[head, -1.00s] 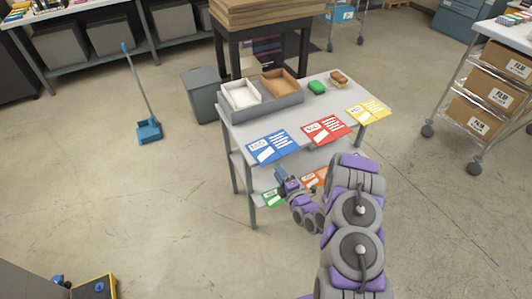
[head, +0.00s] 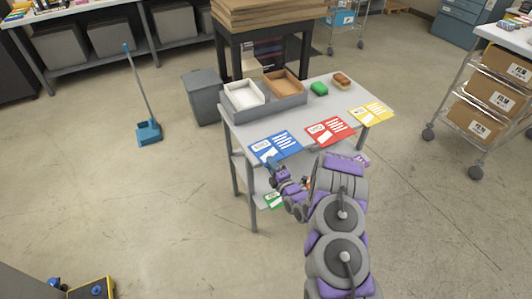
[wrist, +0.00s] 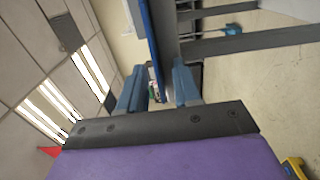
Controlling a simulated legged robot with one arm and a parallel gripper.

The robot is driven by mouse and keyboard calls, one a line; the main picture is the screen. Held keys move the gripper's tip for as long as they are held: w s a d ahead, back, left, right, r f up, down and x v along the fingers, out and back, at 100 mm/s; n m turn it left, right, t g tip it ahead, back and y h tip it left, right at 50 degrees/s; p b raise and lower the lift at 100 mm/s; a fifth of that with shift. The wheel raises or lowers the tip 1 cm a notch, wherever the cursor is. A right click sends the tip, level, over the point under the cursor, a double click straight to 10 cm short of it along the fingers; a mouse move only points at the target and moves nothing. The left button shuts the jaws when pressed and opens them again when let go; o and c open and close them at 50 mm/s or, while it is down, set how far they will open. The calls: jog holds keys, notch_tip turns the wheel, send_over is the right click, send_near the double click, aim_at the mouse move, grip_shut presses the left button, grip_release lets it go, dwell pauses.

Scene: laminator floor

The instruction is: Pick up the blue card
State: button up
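The blue card (head: 276,146) lies flat at the front left of the grey table top, along its front edge. My gripper (head: 272,165) is at that front edge, beside the near side of the blue card. In the wrist view the fingers of my gripper (wrist: 159,88) are apart, one on each side of the line of the card. The blue card (wrist: 150,40) shows there edge-on as a thin blue strip against the grey table top. I cannot tell whether a finger touches it.
A red card (head: 330,131) and a yellow card (head: 371,114) lie to the right on the table (head: 232,125). A green card (head: 273,200) is on the lower shelf.

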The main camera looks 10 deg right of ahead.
jog(key=shift+a, duration=0.15)
jog(key=shift+c, duration=1.4)
jog(key=shift+d, duration=0.3)
grip_shut()
jog(key=shift+d, duration=0.2)
jog(key=shift+a, duration=0.35)
jog(key=shift+r, duration=0.1)
